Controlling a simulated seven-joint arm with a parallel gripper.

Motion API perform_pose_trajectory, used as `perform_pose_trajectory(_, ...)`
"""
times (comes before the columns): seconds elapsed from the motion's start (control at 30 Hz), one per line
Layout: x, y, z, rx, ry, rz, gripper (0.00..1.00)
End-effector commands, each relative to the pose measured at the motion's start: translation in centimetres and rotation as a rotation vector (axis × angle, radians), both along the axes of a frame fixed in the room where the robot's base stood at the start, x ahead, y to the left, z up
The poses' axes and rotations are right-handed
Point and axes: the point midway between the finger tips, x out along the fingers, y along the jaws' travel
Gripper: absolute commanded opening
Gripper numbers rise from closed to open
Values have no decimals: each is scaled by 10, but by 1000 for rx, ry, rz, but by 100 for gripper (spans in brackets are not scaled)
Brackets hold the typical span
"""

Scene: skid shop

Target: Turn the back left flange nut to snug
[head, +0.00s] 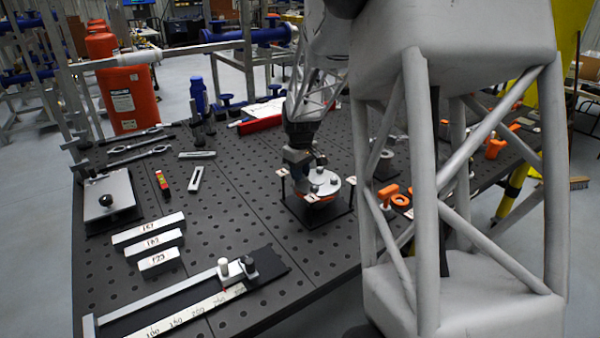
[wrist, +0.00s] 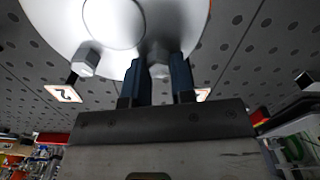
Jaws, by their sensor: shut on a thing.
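A round pale flange (head: 325,191) with an orange edge sits on a black base plate (head: 318,214) near the middle of the table. Small nuts stand on its face, one of them a right-hand nut (head: 334,181). My gripper (head: 305,168) reaches down at the flange's back left. In the wrist view the flange (wrist: 112,22) fills the top, with a free hex nut (wrist: 87,62) at its left. My gripper's dark blue fingers (wrist: 159,82) are shut on the back left flange nut (wrist: 158,60), which is partly hidden between them. I cannot tell how tight it is.
Small number cards (head: 282,172) stand around the flange. Labelled bars (head: 148,230), a long ruler fixture (head: 185,310) and a plate with a black knob (head: 107,203) lie to the left. Orange parts (head: 400,198) lie to the right. The perforated table (head: 235,215) is bare left of the flange.

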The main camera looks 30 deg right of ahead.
Motion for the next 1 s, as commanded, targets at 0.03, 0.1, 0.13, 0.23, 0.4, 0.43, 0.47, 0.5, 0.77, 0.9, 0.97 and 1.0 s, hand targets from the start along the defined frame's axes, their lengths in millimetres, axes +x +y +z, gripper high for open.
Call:
perform_pose_trajectory(0.03, 1, 0, 3, -1, -3, -29, 0)
perform_pose_trajectory(0.1, 1, -1, 3, -1, -4, -67, 0)
perform_pose_trajectory(0.13, 1, -1, 3, -1, -4, -80, 0)
perform_pose_trajectory(0.23, 1, -1, 3, -1, -4, -117, 0)
perform_pose_trajectory(0.4, 1, -1, 3, -1, -4, -150, 0)
perform_pose_trajectory(0.43, 1, -1, 3, -1, -4, -152, 0)
perform_pose_trajectory(0.47, 1, -1, 3, -1, -4, -154, 0)
perform_pose_trajectory(0.5, 1, -1, 3, -1, -4, -155, 0)
perform_pose_trajectory(0.77, 1, -1, 3, -2, -4, -154, 0)
perform_pose_trajectory(0.9, 1, -1, 3, -1, -4, -154, 34)
perform_pose_trajectory(0.97, 1, -1, 2, -1, -3, -154, 34)
perform_pose_trajectory(1.0, 1, -1, 2, -1, -3, -154, 34)
